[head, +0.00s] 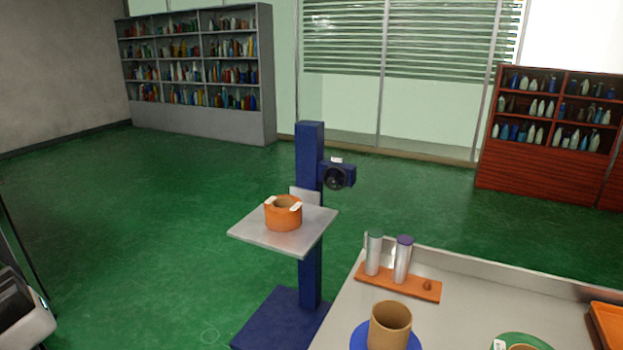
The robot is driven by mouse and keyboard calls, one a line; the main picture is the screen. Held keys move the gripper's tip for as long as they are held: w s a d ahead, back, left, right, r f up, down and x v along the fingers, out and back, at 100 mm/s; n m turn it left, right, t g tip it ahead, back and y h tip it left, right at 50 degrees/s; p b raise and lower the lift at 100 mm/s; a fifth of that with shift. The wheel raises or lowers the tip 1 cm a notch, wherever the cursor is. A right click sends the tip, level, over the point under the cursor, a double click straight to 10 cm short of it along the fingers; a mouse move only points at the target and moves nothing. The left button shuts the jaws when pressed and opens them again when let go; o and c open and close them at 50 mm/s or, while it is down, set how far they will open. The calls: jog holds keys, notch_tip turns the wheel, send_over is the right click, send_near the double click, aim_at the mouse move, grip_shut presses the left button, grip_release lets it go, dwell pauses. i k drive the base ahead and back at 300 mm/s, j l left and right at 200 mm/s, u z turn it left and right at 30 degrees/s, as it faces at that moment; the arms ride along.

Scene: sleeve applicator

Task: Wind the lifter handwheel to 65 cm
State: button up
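The lifter is a dark blue upright column (309,245) on a flat blue base (280,322). A grey square platform (250,232) juts out from its left side, a little above mid-height. An orange ring-shaped piece (283,217) with pale tabs sits on the platform. The handwheel (335,179) is a dark round wheel on a small blue box at the column's upper right. A small white label (336,160) tops the box, too small to read. No height scale can be read. My gripper is not in view, and nothing visible touches the handwheel.
A grey table (470,285) fills the lower right, close beside the lifter. It holds an orange rack (398,283) with two silver cylinders, a brown tube (390,325), a green disc (522,341) and an orange tray (607,325). Green floor (130,220) is open left of the lifter.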

aim_at(333, 180)
jog(key=i+j+u, duration=0.2)
jog(key=i+j, duration=0.6)
jog(key=i+j+u, duration=0.15)
jog(key=i+j, duration=0.5)
jog(key=i, duration=0.2)
